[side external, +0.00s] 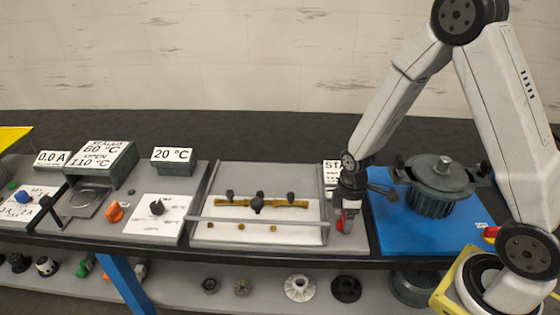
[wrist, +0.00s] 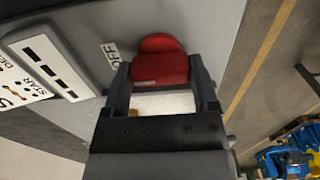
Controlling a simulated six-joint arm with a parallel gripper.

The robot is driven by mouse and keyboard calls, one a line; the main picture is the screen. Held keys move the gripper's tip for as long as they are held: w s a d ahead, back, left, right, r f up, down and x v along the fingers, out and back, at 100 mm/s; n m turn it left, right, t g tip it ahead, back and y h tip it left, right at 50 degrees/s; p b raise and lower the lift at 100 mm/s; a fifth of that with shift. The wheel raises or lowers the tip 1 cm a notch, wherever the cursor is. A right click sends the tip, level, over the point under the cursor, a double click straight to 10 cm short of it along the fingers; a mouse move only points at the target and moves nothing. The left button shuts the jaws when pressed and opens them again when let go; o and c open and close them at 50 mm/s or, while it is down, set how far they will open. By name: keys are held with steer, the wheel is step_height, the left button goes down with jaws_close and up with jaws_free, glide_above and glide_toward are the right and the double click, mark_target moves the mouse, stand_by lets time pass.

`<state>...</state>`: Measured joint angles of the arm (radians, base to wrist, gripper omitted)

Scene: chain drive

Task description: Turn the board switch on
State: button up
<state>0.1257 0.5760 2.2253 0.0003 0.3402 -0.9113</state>
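The red board switch (wrist: 160,68) sits at the fingertips of my gripper (wrist: 162,78) in the wrist view, with a finger on each side of it. An OFF label (wrist: 110,53) is beside the switch. The fingers stand well apart, and I cannot tell whether they press on the switch or only flank it. In the side view my gripper (side external: 345,212) points down over the red switch (side external: 340,226), at the right end of the grey board. The fingers and wrist partly hide the switch there, and its position cannot be read.
A white START sign (side external: 331,170) stands behind my gripper. A blue mat (side external: 400,236) with a dark lidded pot (side external: 437,185) lies close on the right. The framed chain panel (side external: 260,222) is on the left. Farther left are an orange knob (side external: 115,211) and a 20 °C display (side external: 173,156).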

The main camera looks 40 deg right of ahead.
steer(key=c, duration=0.6)
steer(key=shift+o, duration=0.2)
steer(key=shift+m, duration=0.4)
steer(key=m, duration=1.2)
steer(key=shift+m, duration=0.3)
steer(key=m, duration=0.4)
steer(key=shift+m, duration=0.3)
steer(key=o, duration=1.1)
